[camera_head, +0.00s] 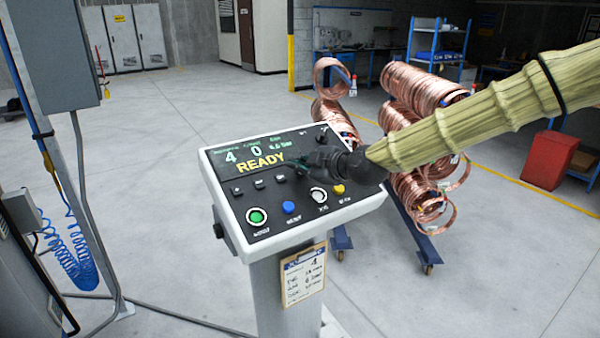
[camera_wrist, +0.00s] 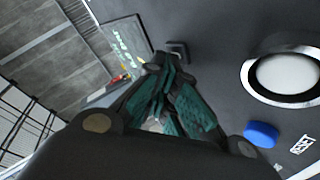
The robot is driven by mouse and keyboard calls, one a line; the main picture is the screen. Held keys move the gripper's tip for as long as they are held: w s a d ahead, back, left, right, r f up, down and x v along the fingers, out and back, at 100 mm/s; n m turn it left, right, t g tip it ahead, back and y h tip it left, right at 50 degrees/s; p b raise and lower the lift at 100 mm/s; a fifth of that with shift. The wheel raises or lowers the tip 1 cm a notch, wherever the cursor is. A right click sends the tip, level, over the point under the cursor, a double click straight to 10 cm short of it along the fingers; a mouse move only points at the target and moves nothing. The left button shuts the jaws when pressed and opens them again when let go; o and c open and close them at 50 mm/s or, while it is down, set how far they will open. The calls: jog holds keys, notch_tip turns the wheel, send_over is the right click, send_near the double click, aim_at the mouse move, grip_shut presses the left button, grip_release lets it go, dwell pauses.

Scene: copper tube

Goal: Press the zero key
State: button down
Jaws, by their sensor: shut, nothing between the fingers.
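A tilted control panel (camera_head: 215,190) stands on a pedestal in the head view. Contact cannot be told.
Larger buttons sit along the panel's near edge: green (camera_head: 257,215), blue (camera_head: 289,207), white (camera_head: 318,195) and yellow (camera_head: 338,189). A clipboard (camera_head: 304,274) hangs below. Copper coils (camera_head: 425,95) on a blue rack stand behind, right. A grey cabinet (camera_head: 62,45) is at left.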

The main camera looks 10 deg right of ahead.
dwell(0.3)
jog(key=shift+s+d+r+p, duration=0.1)
jog(key=shift+s+r+p, duration=0.15)
jog(key=shift+r, duration=0.15)
jog(key=shift+s+d+r+p, duration=0.1)
jog(key=shift+r+p, duration=0.1)
jog(key=shift+r, duration=0.2)
jog(key=r+p, duration=0.1)
jog(key=s+r, duration=0.1)
jog(key=r, duration=0.1)
jog(key=s+r+p, duration=0.1)
jog(key=shift+d+r+p, duration=0.25)
jog(key=shift+r+p, duration=0.05)
jog(key=shift+f, duration=0.1)
dwell(0.6)
